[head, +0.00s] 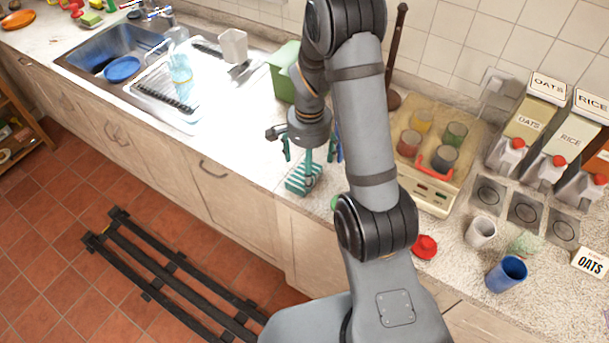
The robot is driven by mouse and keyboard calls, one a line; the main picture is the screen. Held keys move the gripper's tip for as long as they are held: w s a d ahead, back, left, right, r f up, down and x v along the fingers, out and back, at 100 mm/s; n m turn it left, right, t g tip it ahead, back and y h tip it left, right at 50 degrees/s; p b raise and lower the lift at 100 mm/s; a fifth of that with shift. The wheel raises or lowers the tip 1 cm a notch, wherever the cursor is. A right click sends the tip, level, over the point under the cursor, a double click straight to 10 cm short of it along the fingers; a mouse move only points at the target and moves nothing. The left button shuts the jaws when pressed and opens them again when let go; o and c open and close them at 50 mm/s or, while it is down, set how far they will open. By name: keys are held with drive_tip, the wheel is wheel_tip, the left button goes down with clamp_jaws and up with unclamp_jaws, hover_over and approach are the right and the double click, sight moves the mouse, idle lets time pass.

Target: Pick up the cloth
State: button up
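The cloth (303,180) is a small teal-and-white striped piece at the front edge of the counter, in the middle of the head view. My gripper (307,162) points down right above it, and its lower end meets the cloth's top in the picture. The fingertips are small and overlap the cloth. I cannot tell whether they are shut on it, or whether the cloth rests on the counter or is raised.
A green container (284,72) stands behind my gripper. The sink (85,60) and a drying rack with a bottle (181,68) are to the left. A tray of colored jars (436,195), cups and cartons (527,124) fill the right. Counter left of the cloth is clear.

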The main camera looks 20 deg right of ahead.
drive_tip(key=shift+f, duration=1.6)
drive_tip(key=shift+c, duration=1.3)
drive_tip(key=c, duration=1)
